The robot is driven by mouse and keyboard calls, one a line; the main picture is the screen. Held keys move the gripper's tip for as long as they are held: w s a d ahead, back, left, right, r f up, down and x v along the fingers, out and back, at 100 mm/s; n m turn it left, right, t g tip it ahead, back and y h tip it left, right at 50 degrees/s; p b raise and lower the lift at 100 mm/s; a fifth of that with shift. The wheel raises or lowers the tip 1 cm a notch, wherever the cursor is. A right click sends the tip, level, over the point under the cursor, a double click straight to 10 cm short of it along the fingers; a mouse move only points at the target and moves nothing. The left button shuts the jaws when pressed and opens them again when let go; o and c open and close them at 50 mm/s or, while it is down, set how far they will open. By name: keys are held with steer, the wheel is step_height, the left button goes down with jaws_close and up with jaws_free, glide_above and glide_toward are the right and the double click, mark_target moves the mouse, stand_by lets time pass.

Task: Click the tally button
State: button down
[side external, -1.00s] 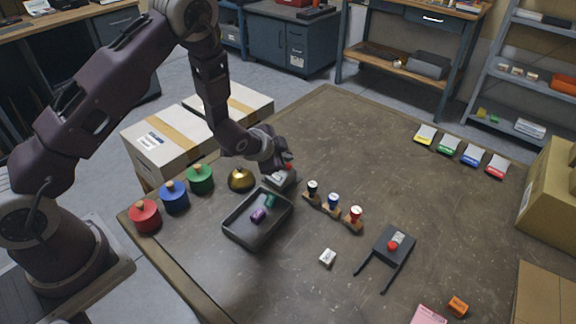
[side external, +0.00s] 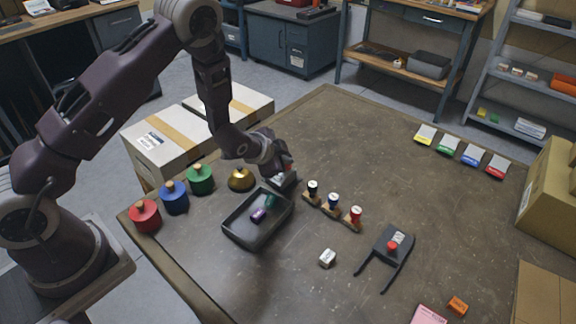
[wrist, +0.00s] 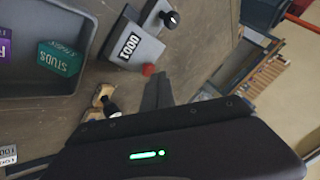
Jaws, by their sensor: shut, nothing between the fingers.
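The tally counter (side external: 284,181) is a small grey box on the table, just behind the dark tray. In the wrist view it (wrist: 131,47) shows a white number label, a black knob (wrist: 170,19) on its side and a red button (wrist: 149,70). My gripper (side external: 287,170) is low over the counter, pointing down, and hides part of it in the side view. In the wrist view the dark fingers of my gripper (wrist: 160,80) are together and empty, with their tips right beside the red button. I cannot tell whether they touch it.
The dark tray (side external: 233,237) holds a purple and a green block. A brass bell (side external: 240,179) stands left of the counter, and stamps (side external: 333,202) in a wooden holder stand to its right. A black device with a red button (side external: 392,246) lies further right.

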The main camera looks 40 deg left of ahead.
steer(key=shift+f, duration=0.5)
steer(key=shift+r, duration=0.1)
stand_by(0.5)
steer(key=shift+r, duration=0.85)
steer(key=shift+r, duration=2.55)
